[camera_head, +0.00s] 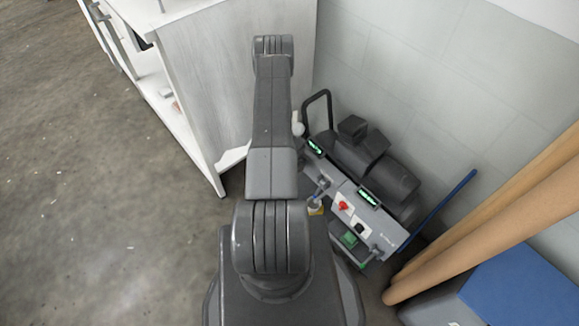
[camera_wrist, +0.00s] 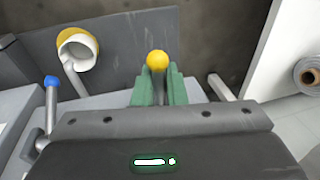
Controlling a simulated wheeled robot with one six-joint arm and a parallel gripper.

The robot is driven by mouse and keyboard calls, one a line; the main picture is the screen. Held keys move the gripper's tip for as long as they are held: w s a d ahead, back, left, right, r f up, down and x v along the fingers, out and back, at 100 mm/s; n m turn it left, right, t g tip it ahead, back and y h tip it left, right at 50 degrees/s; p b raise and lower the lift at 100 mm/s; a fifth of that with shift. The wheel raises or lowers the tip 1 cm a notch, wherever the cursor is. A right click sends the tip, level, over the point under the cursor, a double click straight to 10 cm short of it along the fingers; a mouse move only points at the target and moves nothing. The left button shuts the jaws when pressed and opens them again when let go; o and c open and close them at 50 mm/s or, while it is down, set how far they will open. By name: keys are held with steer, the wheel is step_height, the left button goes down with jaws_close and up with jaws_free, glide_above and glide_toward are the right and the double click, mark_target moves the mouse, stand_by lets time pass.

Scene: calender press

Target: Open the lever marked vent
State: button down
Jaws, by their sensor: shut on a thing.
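In the wrist view, the two green fingers of my gripper (camera_wrist: 158,88) are closed around a lever with a yellow ball knob (camera_wrist: 157,60). The knob stands just above the fingertips, and its stem is between them. A second lever with a blue ball knob (camera_wrist: 51,82) stands apart to the left. No label reading "vent" is legible on either. In the head view, my arm covers my gripper, and the press's control panel (camera_head: 375,238) shows partly to the right of the arm.
A roll (camera_wrist: 308,76) lies at the far right. In the head view, a white cabinet (camera_head: 200,70) stands left of the arm, and tan rolls (camera_head: 490,230) are at the right. Floor at left is clear.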

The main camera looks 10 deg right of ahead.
stand_by(0.3)
steer(key=c, duration=1.5)
jaws_free()
steer(key=shift+c, duration=0.2)
steer(key=shift+r, duration=0.1)
steer(key=p+v, duration=0.1)
steer(key=v, duration=1.2)
steer(key=shift+r, duration=0.35)
